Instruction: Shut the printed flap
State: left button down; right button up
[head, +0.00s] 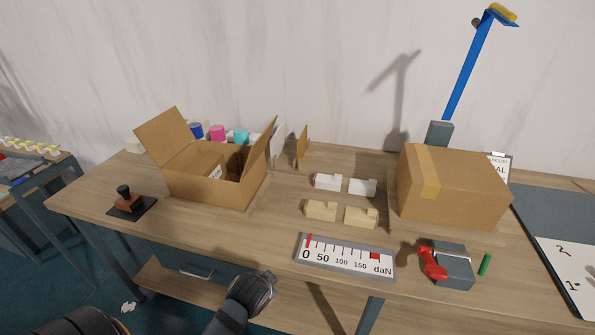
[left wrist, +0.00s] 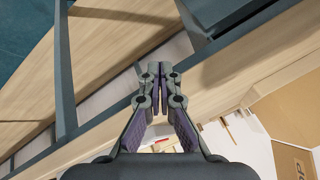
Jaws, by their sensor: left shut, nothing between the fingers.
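An open cardboard box (head: 215,188) stands on the workbench, left of centre in the head view. Its left flap (head: 163,136) stands up and leans outward. Its right flap (head: 262,152) also stands up. I cannot make out printing on either flap; a small white label (head: 215,172) shows inside the box. In the left wrist view, cardboard with dark lettering (left wrist: 300,162) is at the lower right. My left gripper (left wrist: 155,72) is shut and empty. In the head view its wrist is in front of the bench's front edge, clear of the box. My right gripper is not in view.
A taped box (head: 465,190) stands at the right of the bench. A stamp (head: 128,200) sits left. Bench space before the open box is clear.

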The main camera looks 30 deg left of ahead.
aim_at(271, 267)
pick_arm(q)
jog(key=shift+m+t+y, duration=0.5)
jog(key=shift+m+t, duration=0.1)
jog(key=shift+t, duration=0.1)
jog(key=w+r, duration=0.1)
jog(key=r, duration=0.1)
jog(key=w+r, duration=0.1)
jog(key=r, duration=0.1)
jog(key=shift+w+a, duration=0.15)
jog(key=shift+w, duration=0.15)
jog(key=w+a+r+m+t+y, duration=0.25)
jog(key=w+r+m+t, duration=0.3)
jog(key=w+r, duration=0.4)
jog(key=w+a+r+m+t+y, duration=0.3)
jog(key=w+r+m, duration=0.4)
jog(key=r, duration=0.6)
jog(key=w+a+r+t+p, duration=0.1)
jog(key=w+a+r+p, duration=0.1)
jog(key=w+a, duration=0.6)
jog(key=shift+h+p, duration=0.35)
jog(key=shift+p, duration=0.4)
jog(key=shift+w+r, duration=0.1)
